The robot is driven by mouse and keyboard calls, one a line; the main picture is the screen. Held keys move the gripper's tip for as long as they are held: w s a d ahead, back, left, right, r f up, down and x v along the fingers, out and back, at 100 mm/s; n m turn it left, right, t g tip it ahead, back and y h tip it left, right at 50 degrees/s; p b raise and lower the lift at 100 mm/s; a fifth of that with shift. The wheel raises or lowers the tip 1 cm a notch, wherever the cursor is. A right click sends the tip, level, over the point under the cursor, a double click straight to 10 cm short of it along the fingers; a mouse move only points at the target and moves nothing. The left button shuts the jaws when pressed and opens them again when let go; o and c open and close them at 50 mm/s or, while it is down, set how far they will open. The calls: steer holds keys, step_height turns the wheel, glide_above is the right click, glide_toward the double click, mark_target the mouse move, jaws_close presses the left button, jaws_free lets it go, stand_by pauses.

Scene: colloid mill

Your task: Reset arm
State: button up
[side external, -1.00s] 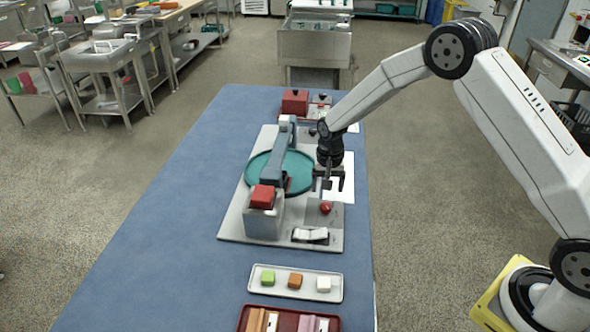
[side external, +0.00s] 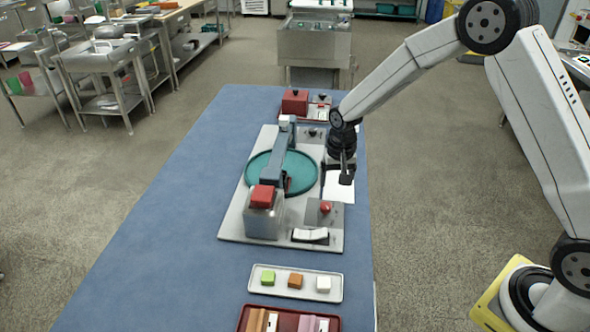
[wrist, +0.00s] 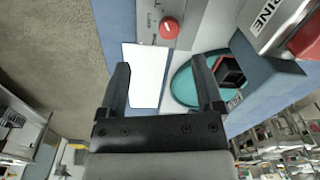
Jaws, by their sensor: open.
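My gripper (side external: 346,168) hangs above the right edge of the colloid mill's base plate, over a white sheet (side external: 340,190). In the wrist view my gripper (wrist: 165,85) has its two fingers spread wide with nothing between them. The mill has a round teal pan (side external: 310,170), a blue-grey arm across it and a grey block with a red top (side external: 263,196). A red knob (side external: 325,207) sits on a grey panel at the plate's front right; it also shows in the wrist view (wrist: 169,28).
A white tray (side external: 337,290) with green, orange and white cubes lies in front of the mill. A dark red tray (side external: 245,322) lies nearer. A red box (side external: 295,101) stands behind the mill. The left of the blue table (side external: 170,220) is clear.

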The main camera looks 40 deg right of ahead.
steer(key=s+r+n+t, duration=0.1)
steer(key=s+r+n, duration=0.2)
steer(key=s, duration=0.6)
steer(key=s+r+n+t, duration=0.1)
steer(key=s+r+n, duration=0.2)
steer(key=s, duration=0.7)
steer(key=shift+s+a+r, duration=0.2)
steer(key=shift+a+r, duration=0.25)
steer(key=shift+r, duration=0.15)
